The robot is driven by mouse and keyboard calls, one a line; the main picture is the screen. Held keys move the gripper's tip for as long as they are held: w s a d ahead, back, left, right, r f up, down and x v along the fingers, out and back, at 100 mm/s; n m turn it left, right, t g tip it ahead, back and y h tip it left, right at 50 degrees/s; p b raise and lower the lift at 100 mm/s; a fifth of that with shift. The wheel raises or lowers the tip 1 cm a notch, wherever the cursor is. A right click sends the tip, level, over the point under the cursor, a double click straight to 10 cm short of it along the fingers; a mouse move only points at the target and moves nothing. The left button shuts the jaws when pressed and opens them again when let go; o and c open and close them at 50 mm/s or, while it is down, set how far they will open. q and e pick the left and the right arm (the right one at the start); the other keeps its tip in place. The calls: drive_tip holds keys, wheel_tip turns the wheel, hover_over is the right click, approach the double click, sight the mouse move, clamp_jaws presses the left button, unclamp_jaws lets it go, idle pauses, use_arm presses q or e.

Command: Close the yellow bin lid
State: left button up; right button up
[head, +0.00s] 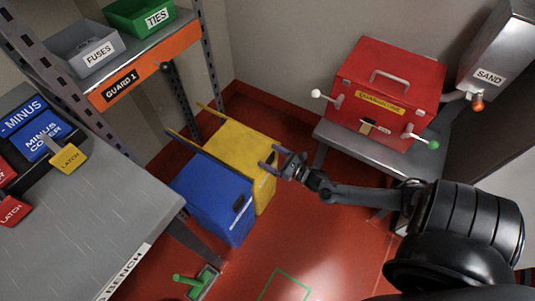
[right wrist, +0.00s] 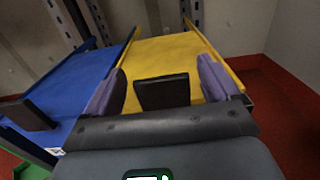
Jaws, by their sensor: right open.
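The yellow bin (head: 237,150) stands on the red floor beside the blue bin. Its broad yellow top panel shows in the right wrist view (right wrist: 175,50), between raised yellow side edges. I cannot tell from these views how far the lid is from closed. My right gripper (head: 277,158) is at the bin's near right side, with purple fingers apart. In the right wrist view a dark block (right wrist: 162,92) on the yellow bin's near side shows between the fingers; contact cannot be told. My left gripper is not in view.
The blue bin (head: 212,195) stands close at the left of the yellow one. A grey bench (head: 110,195) and shelf rack are at the left. A red box (head: 385,90) sits on a grey stand at the right.

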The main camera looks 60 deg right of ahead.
drive_tip(key=s+p, duration=0.2)
drive_tip(key=s, duration=0.7)
drive_tip(key=shift+d, duration=0.15)
